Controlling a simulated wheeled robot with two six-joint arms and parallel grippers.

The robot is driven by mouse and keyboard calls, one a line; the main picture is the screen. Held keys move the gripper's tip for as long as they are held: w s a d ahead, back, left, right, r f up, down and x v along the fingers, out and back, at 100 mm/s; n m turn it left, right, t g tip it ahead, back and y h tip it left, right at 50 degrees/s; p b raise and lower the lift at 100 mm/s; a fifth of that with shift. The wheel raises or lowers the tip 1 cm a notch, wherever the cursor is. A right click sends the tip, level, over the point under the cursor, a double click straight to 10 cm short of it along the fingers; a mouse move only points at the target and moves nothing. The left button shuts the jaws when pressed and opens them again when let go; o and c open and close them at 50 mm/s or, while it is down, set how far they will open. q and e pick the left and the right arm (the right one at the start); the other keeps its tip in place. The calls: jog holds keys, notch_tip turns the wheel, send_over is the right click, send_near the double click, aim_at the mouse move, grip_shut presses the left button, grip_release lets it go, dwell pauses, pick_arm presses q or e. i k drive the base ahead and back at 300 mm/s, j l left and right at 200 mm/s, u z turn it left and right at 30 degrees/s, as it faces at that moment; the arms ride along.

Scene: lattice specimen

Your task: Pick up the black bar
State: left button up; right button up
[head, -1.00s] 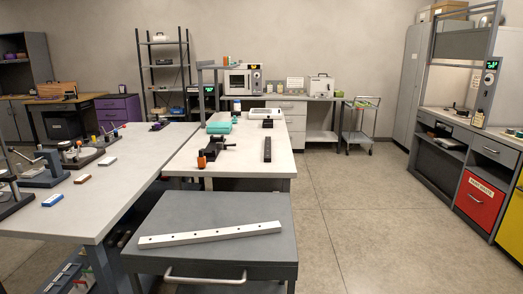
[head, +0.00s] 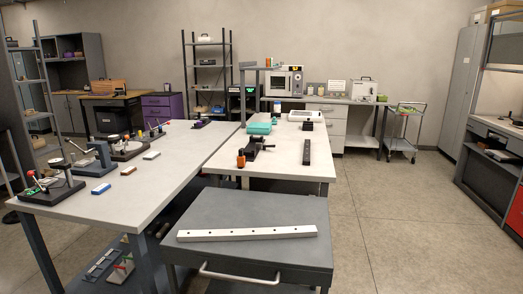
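The black bar (head: 307,152) lies flat on the white table (head: 292,172), towards its right side, with its long side pointing away from me. A small black vise-like device (head: 257,148) with an orange part (head: 241,160) sits to its left on the same table. A light bar with several dark holes (head: 247,233) lies across the grey cart top (head: 300,258) in front. Neither of my grippers shows in the head view.
A long white bench (head: 185,165) on the left carries clamp stands (head: 93,158) and small coloured blocks (head: 101,189). The grey cart with a front handle stands between me and the white table. Open floor (head: 400,220) lies to the right.

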aim_at(306, 152)
jog(key=i+l+z, duration=0.15)
jog(key=l+z, duration=0.2)
jog(key=i+l+z, duration=0.2)
jog(key=l+z, duration=0.15)
jog(key=l, duration=0.2)
jog(key=i+l+z, duration=0.65)
jog(key=i+l, duration=0.5)
jog(key=i, duration=0.25)
jog(key=i+j+u, duration=0.15)
jog(key=i+u, duration=0.25)
jog(key=i, duration=0.4)
jog(key=i+l+u, duration=0.1)
jog(key=i+u, duration=0.25)
jog(key=i, duration=0.45)
jog(key=i+u, duration=0.35)
jog(key=i+l+u, duration=0.1)
jog(key=i+u, duration=0.25)
jog(key=i+l+u, duration=0.35)
jog(key=j, duration=0.1)
